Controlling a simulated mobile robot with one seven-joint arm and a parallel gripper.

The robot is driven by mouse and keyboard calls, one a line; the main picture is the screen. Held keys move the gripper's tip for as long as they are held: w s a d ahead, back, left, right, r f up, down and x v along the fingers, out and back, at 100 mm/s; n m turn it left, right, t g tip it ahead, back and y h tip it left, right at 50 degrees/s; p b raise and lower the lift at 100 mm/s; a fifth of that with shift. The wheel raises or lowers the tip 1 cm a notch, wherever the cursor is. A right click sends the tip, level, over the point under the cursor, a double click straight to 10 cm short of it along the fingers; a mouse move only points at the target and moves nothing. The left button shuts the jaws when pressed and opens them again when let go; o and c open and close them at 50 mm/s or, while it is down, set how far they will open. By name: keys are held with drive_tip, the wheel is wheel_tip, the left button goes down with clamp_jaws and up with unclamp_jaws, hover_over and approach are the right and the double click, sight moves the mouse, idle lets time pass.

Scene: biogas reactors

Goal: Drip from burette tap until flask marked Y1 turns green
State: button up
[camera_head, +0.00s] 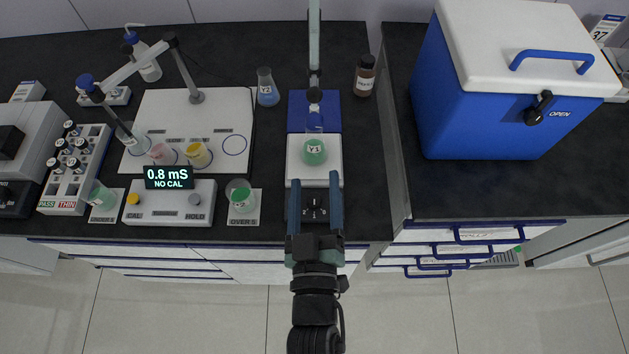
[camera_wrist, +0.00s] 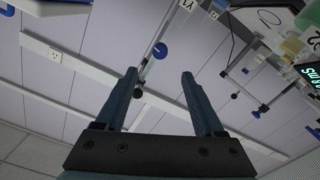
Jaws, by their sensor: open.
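The flask marked Y1 (camera_head: 314,152) stands upright on a white plate (camera_head: 328,181), with green liquid in it. The burette (camera_head: 314,45) rises above and behind it, its lower end over a blue base (camera_head: 297,120). The tap is a small dark part (camera_head: 314,95) whose setting I cannot tell. In the wrist view a blue round knob (camera_wrist: 160,51) shows on a thin tube beyond the fingers. My gripper (camera_head: 315,180) is open and empty in front of the flask, at the plate's near edge. It also shows open in the wrist view (camera_wrist: 159,75).
A meter reading 0.8 mS (camera_head: 168,178), a green beaker (camera_head: 241,196) and a vial rack (camera_head: 75,168) stand left. A blue cool box (camera_head: 470,100) stands right. Bench right of the plate is clear.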

sight(314, 111)
drive_tip(key=w+m, duration=0.1)
drive_tip(key=w, duration=0.4)
drive_tip(key=w+m, duration=0.2)
drive_tip(key=w, duration=0.3)
drive_tip(key=w+m+p, duration=0.1)
drive_tip(key=w+m, duration=0.1)
drive_tip(key=w, duration=0.3)
drive_tip(key=shift+w+f, duration=0.15)
drive_tip(key=shift+w, duration=0.65)
clamp_jaws()
